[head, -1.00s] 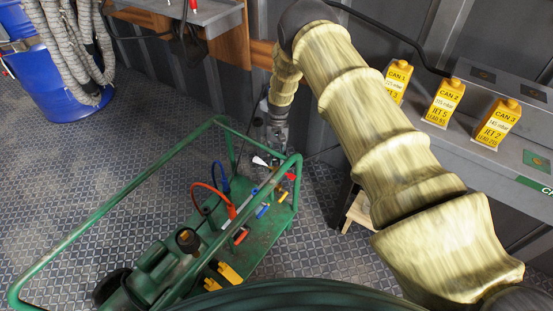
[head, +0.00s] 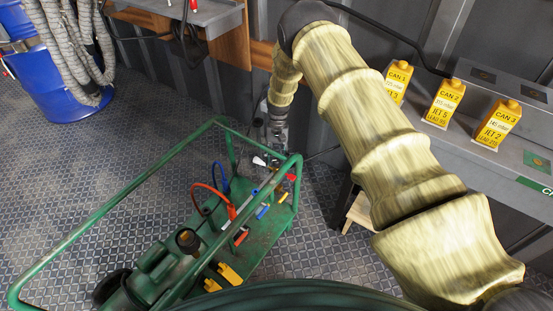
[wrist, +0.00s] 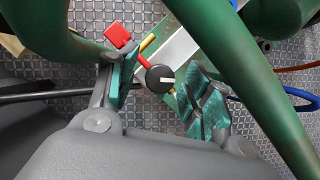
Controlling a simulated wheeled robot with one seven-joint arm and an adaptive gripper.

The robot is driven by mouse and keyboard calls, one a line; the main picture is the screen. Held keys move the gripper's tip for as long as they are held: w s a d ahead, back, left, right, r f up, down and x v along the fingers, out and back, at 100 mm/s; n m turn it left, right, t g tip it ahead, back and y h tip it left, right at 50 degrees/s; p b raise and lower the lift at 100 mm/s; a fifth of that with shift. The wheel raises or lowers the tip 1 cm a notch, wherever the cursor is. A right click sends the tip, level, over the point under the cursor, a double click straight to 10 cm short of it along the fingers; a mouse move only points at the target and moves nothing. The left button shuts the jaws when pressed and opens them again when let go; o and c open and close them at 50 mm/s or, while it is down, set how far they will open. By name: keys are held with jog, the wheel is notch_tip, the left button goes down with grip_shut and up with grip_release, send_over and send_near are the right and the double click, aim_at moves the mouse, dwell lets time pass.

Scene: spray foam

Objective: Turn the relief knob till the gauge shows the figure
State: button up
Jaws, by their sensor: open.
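The relief knob (wrist: 160,78) is black with a white pointer line and shows in the wrist view. The pointer points right in that picture. My gripper (wrist: 166,90) is open, with a teal-padded finger on each side of the knob; the left pad is nearer to it. I cannot tell whether either pad touches it. In the head view my gripper (head: 275,142) hangs over the far end of the green cart (head: 272,232). A small white part (head: 259,161) shows beside it; I cannot tell if it is the gauge. No gauge reading is legible.
Green cart rails (wrist: 275,90) run close to my gripper in the wrist view. A red block (wrist: 118,36) and a yellow bar lie near the knob. Red and blue hoses loop over the cart. Yellow cans (head: 445,103) stand on the grey bench at right.

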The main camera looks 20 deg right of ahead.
jog(key=v, duration=1.2)
jog(key=shift+r, duration=0.1)
